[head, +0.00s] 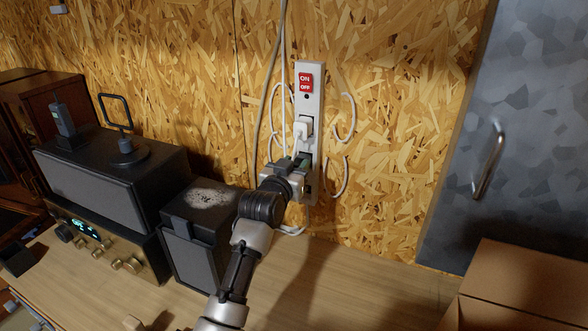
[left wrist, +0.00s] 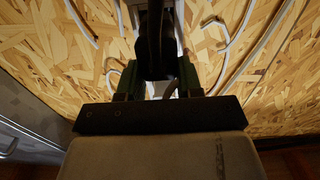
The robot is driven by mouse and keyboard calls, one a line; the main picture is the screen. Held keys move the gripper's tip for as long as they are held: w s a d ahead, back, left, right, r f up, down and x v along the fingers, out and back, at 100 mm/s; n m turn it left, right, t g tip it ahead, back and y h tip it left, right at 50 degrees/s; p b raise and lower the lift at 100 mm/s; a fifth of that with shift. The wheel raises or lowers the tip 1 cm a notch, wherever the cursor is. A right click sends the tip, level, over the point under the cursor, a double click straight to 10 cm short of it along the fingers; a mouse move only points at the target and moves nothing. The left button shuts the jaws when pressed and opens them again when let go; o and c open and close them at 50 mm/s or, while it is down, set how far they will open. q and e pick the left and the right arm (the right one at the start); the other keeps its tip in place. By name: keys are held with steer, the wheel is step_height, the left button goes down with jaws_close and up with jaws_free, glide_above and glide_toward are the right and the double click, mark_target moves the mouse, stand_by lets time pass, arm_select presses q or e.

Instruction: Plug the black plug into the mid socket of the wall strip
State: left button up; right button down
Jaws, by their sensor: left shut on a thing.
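The white wall strip (head: 317,108) hangs upright on the chipboard wall, with a red ON/OFF switch at its top. A white plug (head: 302,130) with a white cord sits in its upper socket. My left gripper (head: 303,163) is in front of the strip's middle, just below the white plug, and hides much of the lower strip. In the left wrist view the gripper (left wrist: 158,80) is shut on the black plug (left wrist: 156,45), a dark shape between the greenish fingers. I cannot tell whether the plug touches the socket. My right gripper is not in view.
White cords (head: 347,118) loop beside the strip. A black speaker (head: 196,255) stands on the bench left of my arm, with another speaker (head: 95,195) on an amplifier further left. A cardboard box (head: 520,300) and a grey metal door (head: 520,130) are at right. The bench front is clear.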

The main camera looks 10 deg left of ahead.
arm_select(q)
steer(key=shift+w+d+b, duration=0.2)
steer(key=shift+w+b, duration=0.2)
steer(key=shift+w, duration=0.7)
steer(key=o, duration=1)
steer(key=shift+w, duration=0.1)
steer(key=shift+s+a+f+b, duration=0.1)
steer(key=shift+s+b, duration=0.25)
steer(key=shift+s, duration=0.3)
steer(key=s+b, duration=0.1)
steer(key=s, duration=0.2)
steer(key=s+a+b, duration=0.1)
steer(key=s, duration=0.2)
steer(key=s+b, duration=0.1)
steer(key=s, duration=0.2)
steer(key=shift+s+a, duration=0.2)
steer(key=shift+a, duration=0.2)
